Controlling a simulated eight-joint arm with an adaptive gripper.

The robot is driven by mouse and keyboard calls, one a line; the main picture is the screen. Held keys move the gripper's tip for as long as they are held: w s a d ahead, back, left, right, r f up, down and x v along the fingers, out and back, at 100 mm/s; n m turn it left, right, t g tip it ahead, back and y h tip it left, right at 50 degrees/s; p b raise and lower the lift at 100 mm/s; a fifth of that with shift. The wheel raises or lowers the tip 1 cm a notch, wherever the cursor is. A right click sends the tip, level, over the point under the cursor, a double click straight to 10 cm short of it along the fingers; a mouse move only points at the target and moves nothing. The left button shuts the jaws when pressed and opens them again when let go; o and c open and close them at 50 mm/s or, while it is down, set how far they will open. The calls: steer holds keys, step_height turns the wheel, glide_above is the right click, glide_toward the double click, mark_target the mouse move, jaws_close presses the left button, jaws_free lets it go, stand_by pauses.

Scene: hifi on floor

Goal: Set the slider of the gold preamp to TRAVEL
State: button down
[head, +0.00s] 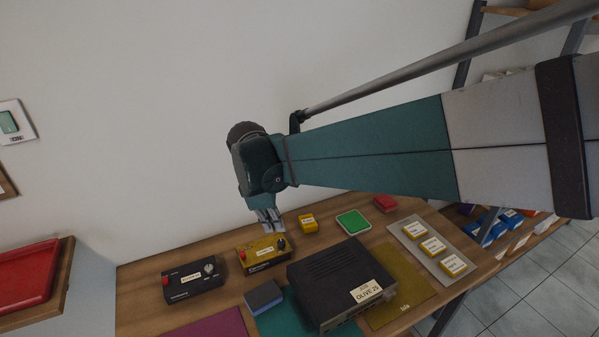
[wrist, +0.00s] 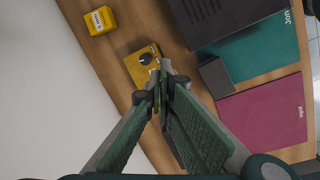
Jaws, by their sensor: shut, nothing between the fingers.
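The gold preamp (head: 262,262) sits on the wooden bench, with a red part at its left, a pale label and a dark knob at its right. In the wrist view the gold preamp (wrist: 139,68) is partly hidden behind my fingers, and its dark knob shows. I cannot make out the slider or read its markings. My gripper (head: 272,229) is over the preamp's back edge, pointing down; I cannot tell if it touches. In the wrist view my gripper (wrist: 160,72) is shut, with its fingertips together and nothing between them.
A black preamp (head: 193,283) stands left of the gold one. A large black amplifier (head: 330,270) stands close on the right, with a blue-grey block (head: 264,296) in front. A small yellow box (head: 308,223) and a green-topped tray (head: 353,222) lie behind right. The wall is close behind.

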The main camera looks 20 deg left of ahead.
mark_target(240, 254)
steer(key=s+a+f+n+p, duration=0.1)
steer(key=s+a+n+p, duration=0.1)
steer(key=a, duration=0.6)
steer(key=s+a+f+n+h+p, duration=0.1)
steer(key=s+a+f+n+p, duration=0.1)
steer(key=a, duration=0.6)
steer(key=shift+s+a+n+p, duration=0.15)
steer(key=shift+s+n+p, duration=0.4)
steer(key=shift+s, duration=0.85)
steer(key=shift+f, duration=0.15)
steer(key=shift+x, duration=4.9)
steer(key=shift+w+d+b, duration=0.5)
steer(key=shift+w+d, duration=0.5)
steer(key=shift+d, duration=0.2)
